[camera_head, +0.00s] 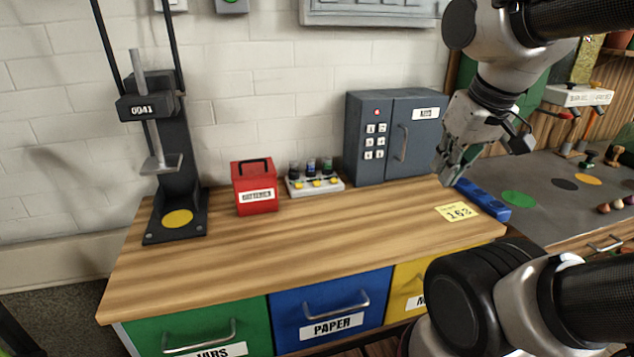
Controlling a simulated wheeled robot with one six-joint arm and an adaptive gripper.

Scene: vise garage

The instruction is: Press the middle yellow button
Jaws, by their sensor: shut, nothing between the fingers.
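A small white panel (297,191) lies on the wooden workbench, against the wall. It bears a row of yellow buttons with dark bottles or jars standing behind them. The middle yellow button (317,184) is in the centre of that row. My gripper (449,176) is at the right, pointing down over the right end of the bench, well away from the panel. Its fingers are shut and empty.
A red box (255,190) stands left of the panel, and a grey keypad safe (373,125) stands right of it. A press (177,165) stands at the far left. A yellow note (456,211) and a blue object (483,200) lie near my gripper. The front of the bench (300,245) is clear.

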